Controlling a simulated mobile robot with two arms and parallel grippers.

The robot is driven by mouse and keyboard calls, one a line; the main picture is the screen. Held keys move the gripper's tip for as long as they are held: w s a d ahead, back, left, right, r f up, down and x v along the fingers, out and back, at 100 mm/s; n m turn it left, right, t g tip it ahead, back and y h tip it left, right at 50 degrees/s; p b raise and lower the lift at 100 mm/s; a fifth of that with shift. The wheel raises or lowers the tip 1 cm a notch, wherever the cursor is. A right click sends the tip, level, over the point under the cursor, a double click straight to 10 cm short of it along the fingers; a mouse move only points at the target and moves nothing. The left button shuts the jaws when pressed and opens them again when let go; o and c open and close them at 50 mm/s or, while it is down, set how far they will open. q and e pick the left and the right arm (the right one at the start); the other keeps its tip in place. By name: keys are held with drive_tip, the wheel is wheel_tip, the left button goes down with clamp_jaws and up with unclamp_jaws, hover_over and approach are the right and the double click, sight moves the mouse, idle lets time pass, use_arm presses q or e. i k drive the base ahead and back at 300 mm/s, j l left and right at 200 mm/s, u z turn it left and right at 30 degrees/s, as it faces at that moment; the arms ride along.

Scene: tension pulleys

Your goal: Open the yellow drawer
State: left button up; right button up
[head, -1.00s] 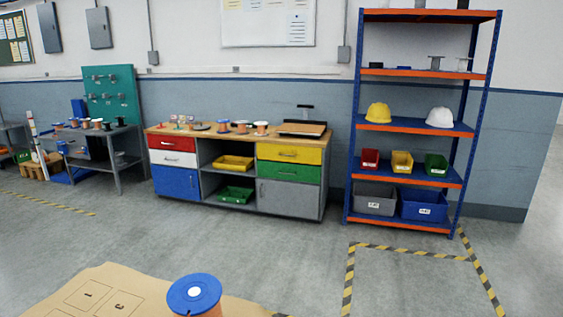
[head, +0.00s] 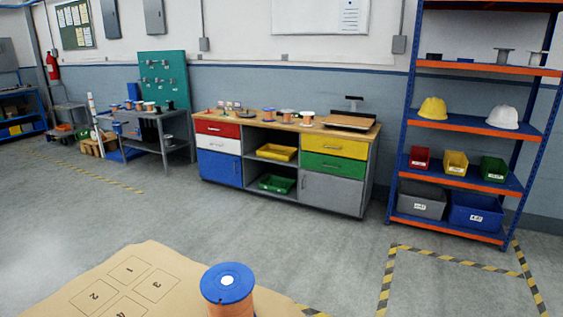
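The yellow drawer (head: 335,145) is the top right drawer of the workbench cabinet (head: 284,193) across the room. It looks shut, with a thin handle on its front. A green drawer (head: 333,166) lies right below it, with a grey door (head: 331,193) under that. Neither of my grippers shows in the head view, so their state is hidden.
A blue-topped spool (head: 227,283) stands on a brown numbered sheet (head: 110,285) at the near bottom edge. A blue and orange shelf rack (head: 466,125) stands right of the cabinet. Open grey floor (head: 240,225) lies before the cabinet.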

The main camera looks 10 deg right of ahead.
sight(346, 148)
drive_tip(key=i+l+z, duration=0.6)
drive_tip(key=i+z, duration=0.15)
drive_tip(key=i, duration=0.35)
drive_tip(key=i+l+z, duration=0.1)
drive_tip(key=i+z, duration=0.3)
drive_tip(key=i, duration=2.55)
